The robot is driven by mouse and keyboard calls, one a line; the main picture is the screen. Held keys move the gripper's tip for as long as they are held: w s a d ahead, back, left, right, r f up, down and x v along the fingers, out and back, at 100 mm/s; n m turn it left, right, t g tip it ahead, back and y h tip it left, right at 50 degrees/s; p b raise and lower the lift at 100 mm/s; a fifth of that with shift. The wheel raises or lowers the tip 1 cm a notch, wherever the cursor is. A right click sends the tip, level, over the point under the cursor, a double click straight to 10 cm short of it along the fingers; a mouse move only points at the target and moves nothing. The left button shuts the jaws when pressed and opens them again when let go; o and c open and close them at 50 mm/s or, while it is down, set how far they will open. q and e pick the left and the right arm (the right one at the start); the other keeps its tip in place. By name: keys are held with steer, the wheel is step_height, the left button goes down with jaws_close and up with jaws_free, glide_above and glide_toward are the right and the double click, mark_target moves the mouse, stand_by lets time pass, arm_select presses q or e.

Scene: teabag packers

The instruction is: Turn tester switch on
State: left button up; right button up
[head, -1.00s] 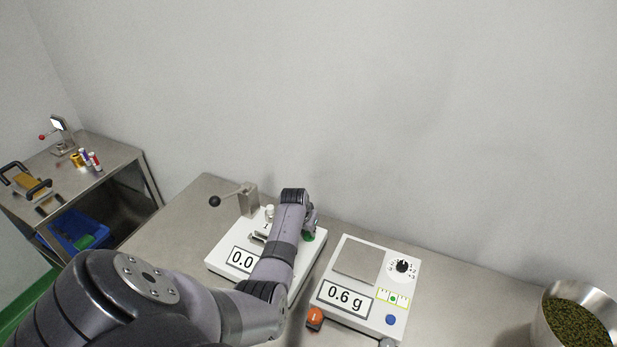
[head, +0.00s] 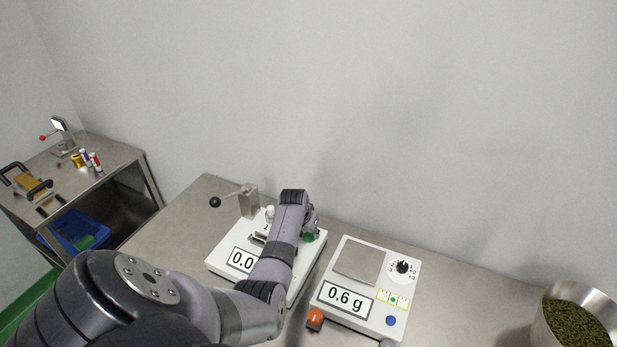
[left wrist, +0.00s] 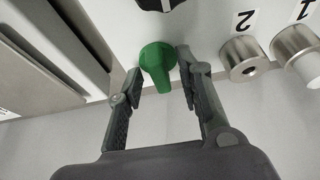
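The tester, a white machine (head: 224,257) with a partly covered "0.0" display, stands on the steel table behind my left arm. Its green switch knob (head: 309,237) shows at its right side, and also in the left wrist view (left wrist: 158,66). My left gripper (left wrist: 160,75) is open, with one finger on each side of the knob. The fingertips are close to the knob; firm contact cannot be made out. In the head view my left forearm hides much of the tester and the fingers. My right gripper is not in view.
A white scale (head: 370,262) reading "0.6 g" stands just right of the tester. Two metal cylinders (left wrist: 244,58) sit beside the knob. A bowl of tea (head: 548,318) stands far right.

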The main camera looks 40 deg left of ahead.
arm_select(q)
steer(key=v, duration=1.2)
stand_by(0.6)
